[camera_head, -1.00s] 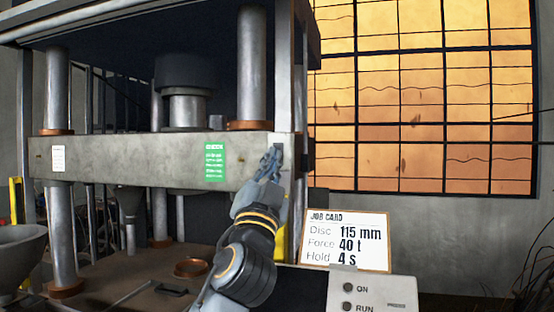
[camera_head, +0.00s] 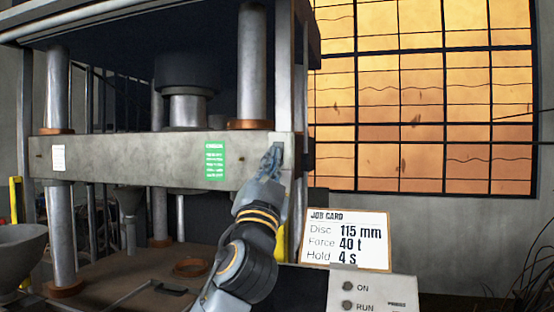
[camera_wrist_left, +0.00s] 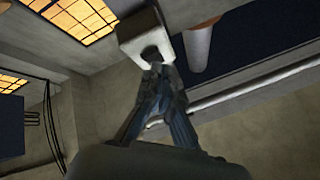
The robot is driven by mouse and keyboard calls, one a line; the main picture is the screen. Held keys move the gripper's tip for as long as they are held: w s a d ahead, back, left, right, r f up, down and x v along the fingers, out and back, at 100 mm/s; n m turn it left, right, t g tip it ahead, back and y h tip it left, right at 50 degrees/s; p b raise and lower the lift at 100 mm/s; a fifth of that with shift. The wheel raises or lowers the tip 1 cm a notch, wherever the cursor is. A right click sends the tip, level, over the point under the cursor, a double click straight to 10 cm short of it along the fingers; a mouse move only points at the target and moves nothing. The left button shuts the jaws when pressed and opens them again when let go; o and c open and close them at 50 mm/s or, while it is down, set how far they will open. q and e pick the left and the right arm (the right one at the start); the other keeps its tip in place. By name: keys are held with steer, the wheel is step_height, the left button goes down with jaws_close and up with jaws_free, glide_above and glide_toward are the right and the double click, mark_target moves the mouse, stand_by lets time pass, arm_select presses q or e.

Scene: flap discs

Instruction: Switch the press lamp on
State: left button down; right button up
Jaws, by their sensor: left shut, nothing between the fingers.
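My left gripper (camera_head: 271,158) is shut and empty, in front of the right end of the press's grey crossbeam (camera_head: 110,158). In the left wrist view its fingertips (camera_wrist_left: 158,72) point at a pale box (camera_wrist_left: 136,28) with a dark part (camera_wrist_left: 150,53) on its near face. The tips are at or very close to that dark part; I cannot tell whether they touch. In the head view the fingers partly cover a small pale plate (camera_head: 283,146) at the beam's end. I cannot make out which part is the lamp, or whether it is lit. My right gripper is not in view.
A job card (camera_head: 346,240) stands right of the press, behind a control panel (camera_head: 372,292) marked ON and RUN. Steel columns (camera_head: 252,70) flank the beam. A green label (camera_head: 215,160) is on it. A grey funnel (camera_head: 20,250) is at the left.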

arm_select(q)
steer(key=shift+w+d, duration=0.15)
steer(key=shift+w, duration=0.3)
stand_by(0.7)
steer(key=shift+s, duration=0.15)
steer(key=shift+s+a, duration=0.25)
steer(key=shift+s, duration=0.35)
steer(key=s, duration=0.1)
steer(key=s+a, duration=0.1)
steer(key=s, duration=0.2)
steer(key=shift+s+a+r, duration=0.25)
steer(key=shift+s+r, duration=0.05)
steer(key=shift+s, duration=0.05)
stand_by(0.4)
